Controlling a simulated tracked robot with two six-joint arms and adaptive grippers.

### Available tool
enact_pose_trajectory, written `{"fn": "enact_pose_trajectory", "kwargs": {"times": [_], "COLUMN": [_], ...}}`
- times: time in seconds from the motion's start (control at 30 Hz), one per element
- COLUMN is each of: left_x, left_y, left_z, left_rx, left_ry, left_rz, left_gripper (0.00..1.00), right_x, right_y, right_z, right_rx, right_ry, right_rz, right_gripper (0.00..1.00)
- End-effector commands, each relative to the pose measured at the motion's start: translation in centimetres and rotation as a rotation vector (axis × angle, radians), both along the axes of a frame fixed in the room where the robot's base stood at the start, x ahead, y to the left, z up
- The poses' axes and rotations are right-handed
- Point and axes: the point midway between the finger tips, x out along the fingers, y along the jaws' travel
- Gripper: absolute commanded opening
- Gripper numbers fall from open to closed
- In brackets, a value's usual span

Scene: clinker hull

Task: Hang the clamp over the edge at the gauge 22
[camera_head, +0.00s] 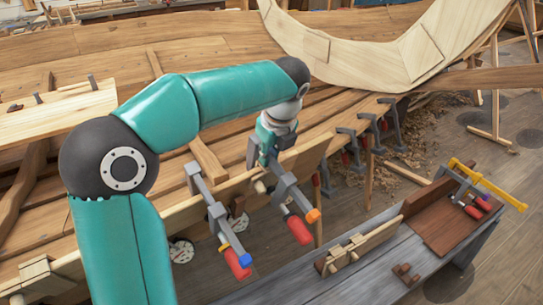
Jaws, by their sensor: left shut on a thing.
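My left gripper (265,157) is over the hull's upper plank edge, shut on a grey clamp (287,190) with an orange tip and a red handle. The clamp slants down to the right, beside the edge; I cannot tell if it touches the plank. A similar clamp (209,208) with a blue tip and red handle sits at the edge to its left. A round white gauge (181,251) shows below the edge, partly covered by my arm. My right gripper is not in view.
Several dark clamps (345,147) hang along the edge farther right. A grey bench (370,278) in front holds wooden pieces (362,246), a brown tray (441,240) and a yellow bar clamp (488,184). Shavings (425,135) lie on the floor behind.

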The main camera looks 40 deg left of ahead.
Motion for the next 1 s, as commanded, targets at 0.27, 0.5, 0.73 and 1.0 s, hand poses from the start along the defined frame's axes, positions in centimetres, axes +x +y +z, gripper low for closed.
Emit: {"fn": "enact_pose_trajectory", "kwargs": {"times": [0.27, 0.5, 0.73, 1.0], "left_x": [0.08, 0.06, 0.03, 0.01], "left_y": [0.09, -0.11, -0.36, -0.37], "left_z": [-0.06, -0.09, -0.20, -0.29], "left_rx": [0.001, 0.001, 0.000, 0.000], "left_ry": [-0.004, -0.004, -0.004, -0.002], "left_rz": [0.000, 0.000, -0.001, -0.002], "left_gripper": [0.00, 0.00, 0.21, 0.43], "right_x": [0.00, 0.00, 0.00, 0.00], "right_y": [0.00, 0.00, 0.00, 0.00], "right_z": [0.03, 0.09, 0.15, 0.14], "right_rx": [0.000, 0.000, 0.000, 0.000], "right_ry": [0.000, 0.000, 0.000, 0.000], "right_rz": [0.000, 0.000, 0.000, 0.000], "right_gripper": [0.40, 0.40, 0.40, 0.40]}}
